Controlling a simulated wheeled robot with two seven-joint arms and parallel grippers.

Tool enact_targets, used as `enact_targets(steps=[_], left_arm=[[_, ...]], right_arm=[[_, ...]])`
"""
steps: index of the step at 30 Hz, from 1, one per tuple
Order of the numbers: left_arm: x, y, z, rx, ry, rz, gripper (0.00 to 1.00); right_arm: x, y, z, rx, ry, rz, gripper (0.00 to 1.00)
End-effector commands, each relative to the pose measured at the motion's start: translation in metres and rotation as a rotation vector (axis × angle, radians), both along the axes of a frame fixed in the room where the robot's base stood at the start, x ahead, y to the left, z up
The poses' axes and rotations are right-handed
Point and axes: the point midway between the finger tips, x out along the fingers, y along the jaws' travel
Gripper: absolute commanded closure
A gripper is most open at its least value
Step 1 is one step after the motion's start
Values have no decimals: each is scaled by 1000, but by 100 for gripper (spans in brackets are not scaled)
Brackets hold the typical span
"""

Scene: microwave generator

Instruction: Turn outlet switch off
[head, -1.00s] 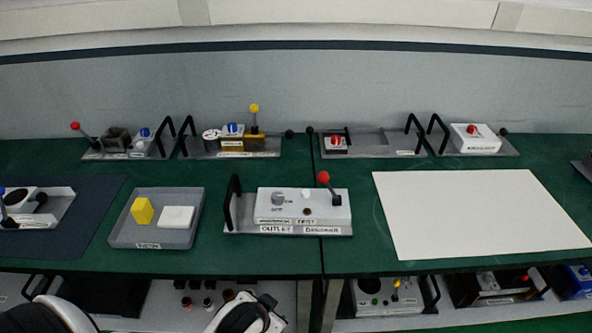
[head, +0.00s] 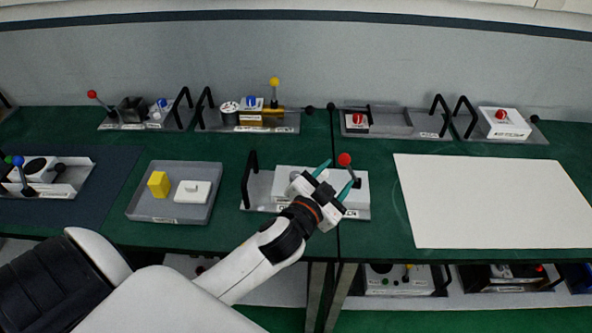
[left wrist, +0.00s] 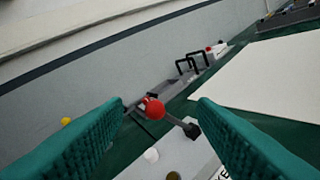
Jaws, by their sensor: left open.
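A white box (head: 285,177) with a red-balled lever (head: 344,159) sits on a grey tray with a black handle. My left gripper (head: 334,179) is open and hovers over the box, with its green fingertips close to the lever. The gripper hides the box's knob and most of its labels in the head view. In the left wrist view the red ball (left wrist: 153,107) shows between the two green fingers, beyond their tips. I cannot see contact with the lever. My right gripper is out of view.
A grey tray (head: 143,213) with a yellow block and a white piece lies left of the box. A white sheet (head: 485,200) lies to the right. Several devices with handles and levers line the back of the green table (head: 375,225).

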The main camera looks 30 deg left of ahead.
Motion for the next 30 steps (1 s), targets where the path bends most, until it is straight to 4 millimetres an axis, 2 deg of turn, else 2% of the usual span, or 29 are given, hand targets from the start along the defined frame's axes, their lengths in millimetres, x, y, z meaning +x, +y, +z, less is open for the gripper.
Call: enact_targets(steps=[1, 4, 6, 9, 11, 13, 15, 17, 20, 23, 26, 27, 30], left_arm=[[14, -10, 25, 45, -116, -60, 48], [30, -42, 73, 152, -353, -228, 48], [33, -68, 99, 240, -495, -368, 48], [29, -104, 118, 385, -650, -592, 48], [25, -123, 119, 483, -710, -737, 48], [19, -139, 112, 607, -745, -910, 48], [16, -147, 96, 741, -739, -1082, 48], [15, -145, 79, 860, -698, -1229, 48], [19, -124, 46, 1060, -553, -1446, 48], [28, -80, 17, 1250, -312, -1620, 48], [38, -19, 2, 1400, 1, -1726, 48], [41, 6, 1, 1444, 131, -1747, 48], [44, 63, 6, 1509, 429, -1760, 48]], right_arm=[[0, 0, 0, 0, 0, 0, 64], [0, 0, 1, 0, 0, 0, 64], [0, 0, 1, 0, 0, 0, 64], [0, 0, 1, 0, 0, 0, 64], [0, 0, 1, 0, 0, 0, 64], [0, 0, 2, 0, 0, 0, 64], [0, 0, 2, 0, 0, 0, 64], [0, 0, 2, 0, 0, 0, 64], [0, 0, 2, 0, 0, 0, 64], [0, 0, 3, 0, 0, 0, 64], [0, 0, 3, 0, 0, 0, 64], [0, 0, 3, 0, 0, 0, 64], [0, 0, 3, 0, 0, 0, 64]])
